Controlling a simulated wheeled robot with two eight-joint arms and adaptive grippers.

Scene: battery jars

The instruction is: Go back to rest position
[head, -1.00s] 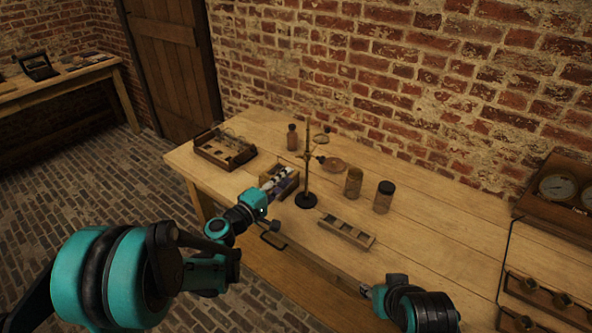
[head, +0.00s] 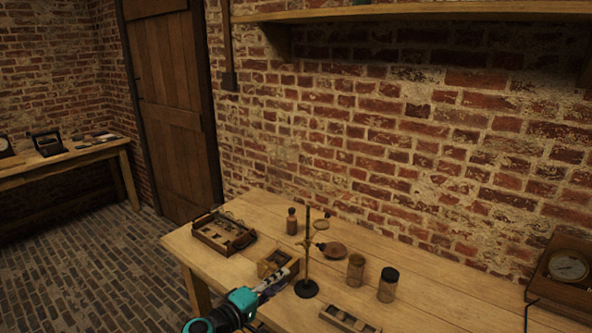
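My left gripper (head: 278,280) is over the near edge of the wooden table, just in front of a small open wooden box (head: 268,265). Its fingers are small and partly blend with the box behind, so I cannot tell whether they are open or shut. My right gripper is outside the view. Two jars stand on the table to the right: a brownish glass jar (head: 356,269) and a jar with a dark lid (head: 388,286). A slotted wooden rack (head: 365,327) lies at the bottom edge, partly cut off.
A metal stand (head: 308,253) rises right beside my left gripper. A wooden tray (head: 211,239) is at the table's left end, and a small brown bottle (head: 291,222) stands at the back. A gauge box (head: 562,285) is at right. A shelf (head: 420,12) crosses the wall above.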

